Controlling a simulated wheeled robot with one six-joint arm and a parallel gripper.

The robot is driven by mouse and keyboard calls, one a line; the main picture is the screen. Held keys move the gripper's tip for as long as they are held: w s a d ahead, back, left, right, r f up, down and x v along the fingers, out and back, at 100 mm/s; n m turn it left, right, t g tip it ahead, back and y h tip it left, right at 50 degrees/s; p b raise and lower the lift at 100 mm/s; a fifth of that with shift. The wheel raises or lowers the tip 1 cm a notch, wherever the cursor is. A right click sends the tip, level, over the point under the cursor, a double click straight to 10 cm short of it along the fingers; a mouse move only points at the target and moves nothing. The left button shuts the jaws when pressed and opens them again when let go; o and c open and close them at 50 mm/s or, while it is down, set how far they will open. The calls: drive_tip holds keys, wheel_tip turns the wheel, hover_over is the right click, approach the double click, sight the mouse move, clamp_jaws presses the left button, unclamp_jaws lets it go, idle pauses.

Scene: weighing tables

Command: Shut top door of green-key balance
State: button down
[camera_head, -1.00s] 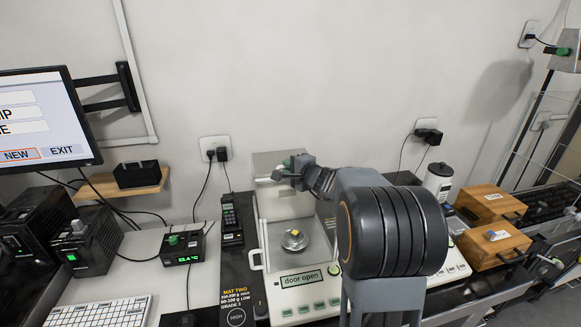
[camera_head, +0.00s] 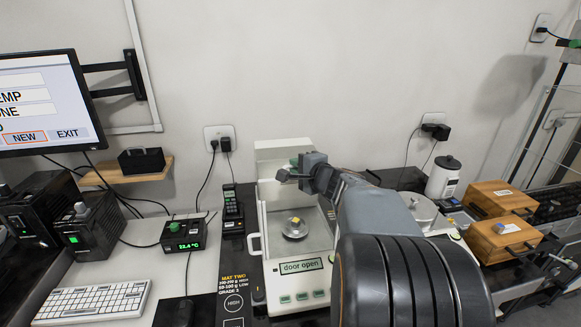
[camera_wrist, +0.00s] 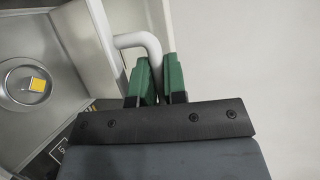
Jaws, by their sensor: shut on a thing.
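The green-key balance (camera_head: 302,282) stands on the bench, its display reading "door open". Its pan (camera_head: 294,231) bears a small yellow-topped thing, which also shows at the left of the wrist view (camera_wrist: 38,84). My gripper (camera_head: 300,169) is over the rear of the balance chamber, in front of the pale back panel (camera_head: 282,152). In the wrist view its green fingers (camera_wrist: 160,82) are shut on a white bent handle (camera_wrist: 138,40), which appears to be the top door's. The fingers' grip on it is partly hidden, and the door's exact angle is hard to tell.
My arm hides the balance's right side. Another balance pan (camera_head: 420,208) shows beyond it. Wooden boxes (camera_head: 503,238) and a white canister (camera_head: 443,177) stand at the right. A black handset (camera_head: 232,208) and thermometer box (camera_head: 184,233) stand at the left.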

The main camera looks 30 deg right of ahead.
drive_tip(key=c, duration=1.5)
unclamp_jaws()
drive_tip(key=shift+o, duration=0.2)
drive_tip(key=shift+s, duration=0.1)
drive_tip(key=s+r+b, duration=0.1)
drive_tip(key=s+r, duration=0.1)
drive_tip(key=s, duration=1.1)
drive_tip(key=shift+s+d+r, duration=0.2)
drive_tip(key=shift+s+d, duration=0.05)
drive_tip(key=shift+d, duration=0.05)
drive_tip(key=shift+c, duration=0.5)
